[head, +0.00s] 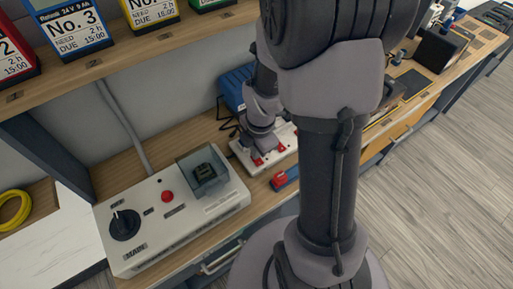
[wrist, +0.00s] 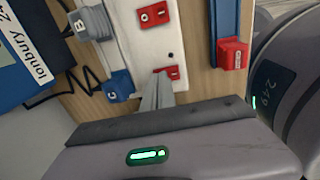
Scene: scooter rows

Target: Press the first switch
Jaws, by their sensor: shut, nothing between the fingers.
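A white switch strip (head: 241,154) lies on the wooden bench, partly hidden by my arm in the head view. Two red rocker switches show on it in the wrist view, an upper switch (wrist: 155,15) and a lower switch (wrist: 167,73). I cannot tell which is the first. My gripper (wrist: 158,84) is shut and empty, its fingertips at the near edge of the lower red switch. Whether they touch it I cannot tell. In the head view my wrist hangs over the strip and the fingertips are hard to make out.
A grey plug B (wrist: 92,22) and a blue plug C (wrist: 117,85) sit left of the strip. A red-ended blue block (wrist: 233,54) lies to its right. A white MAIN box (head: 205,225) with knob and red button stands left on the bench. Numbered batteries (head: 75,28) fill the shelf above.

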